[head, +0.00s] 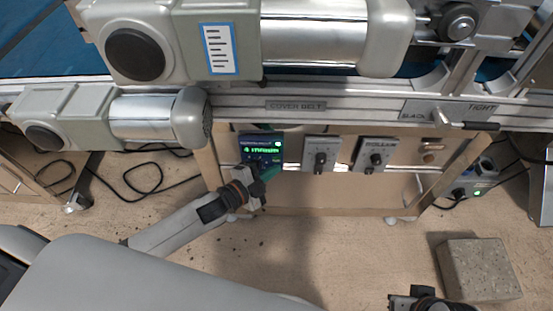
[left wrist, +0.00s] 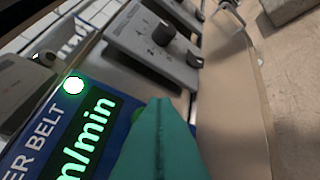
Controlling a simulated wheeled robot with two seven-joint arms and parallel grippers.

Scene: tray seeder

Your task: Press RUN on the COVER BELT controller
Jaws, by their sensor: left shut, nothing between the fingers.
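The COVER BELT controller (head: 256,139) is a blue panel with a lit green display, mounted on the wooden frame below the belt rail. In the left wrist view, the controller (left wrist: 36,152) shows "ER BELT", "m/min" and a glowing round green light (left wrist: 73,84). My left gripper (head: 268,174) is shut and empty, with its teal fingers at the lower right of the panel. In the left wrist view the fingertips (left wrist: 160,102) cover the lower part of the panel; I cannot tell whether they touch it. No RUN button is readable. My right gripper (head: 415,301) is partly in view at the bottom edge.
Two grey knob boxes (head: 321,153) and (head: 371,155) sit right of the controller. Grey motors (head: 160,118) and the belt rail (head: 380,112) are above. A stone-like block (head: 478,270) lies on the floor at right. Black cables (head: 142,178) run at left.

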